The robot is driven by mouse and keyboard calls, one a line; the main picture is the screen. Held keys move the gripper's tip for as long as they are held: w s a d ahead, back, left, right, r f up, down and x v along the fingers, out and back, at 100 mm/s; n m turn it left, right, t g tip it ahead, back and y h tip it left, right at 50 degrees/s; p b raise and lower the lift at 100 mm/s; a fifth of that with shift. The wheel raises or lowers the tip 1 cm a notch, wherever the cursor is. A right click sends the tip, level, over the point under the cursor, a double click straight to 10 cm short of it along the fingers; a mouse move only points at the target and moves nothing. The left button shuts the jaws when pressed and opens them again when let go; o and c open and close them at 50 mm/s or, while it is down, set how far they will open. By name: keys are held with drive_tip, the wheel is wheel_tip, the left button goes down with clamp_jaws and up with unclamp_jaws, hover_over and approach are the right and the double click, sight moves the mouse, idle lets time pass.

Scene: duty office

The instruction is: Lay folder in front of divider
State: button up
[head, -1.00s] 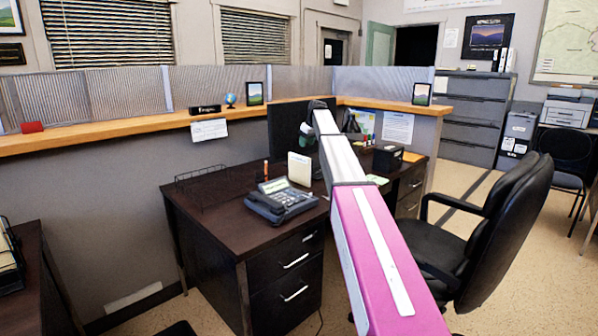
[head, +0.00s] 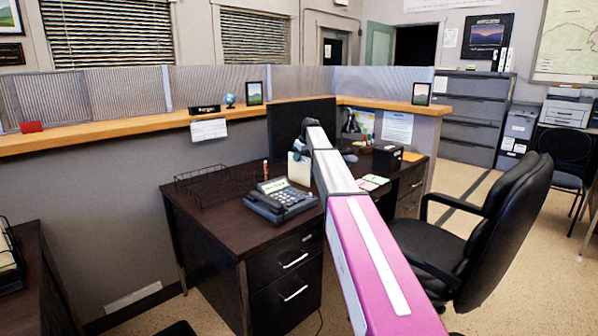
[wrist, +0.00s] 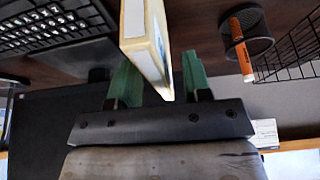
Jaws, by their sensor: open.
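A cream, upright, box-like folder (head: 300,169) stands on the dark desk behind the phone. In the wrist view the folder (wrist: 147,38) reaches down between the two green fingers of my gripper (wrist: 160,62). The fingers are apart, with a gap visible at least on the right side. In the head view my gripper (head: 298,153) is at the folder's top, partly hidden by my own arm. I cannot tell whether a finger touches the folder. The grey divider panel (head: 120,95) runs along the wooden ledge behind the desk.
The phone (head: 280,200) stands in front of the folder. A wire tray (head: 205,187) is at left, and a pen cup (wrist: 247,32) with an orange marker is nearby. A monitor (head: 290,122) and keyboard (wrist: 50,25) are close by. The desk's front left is clear.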

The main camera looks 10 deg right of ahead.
drive_tip(key=shift+f, duration=0.25)
idle(0.4)
clamp_jaws()
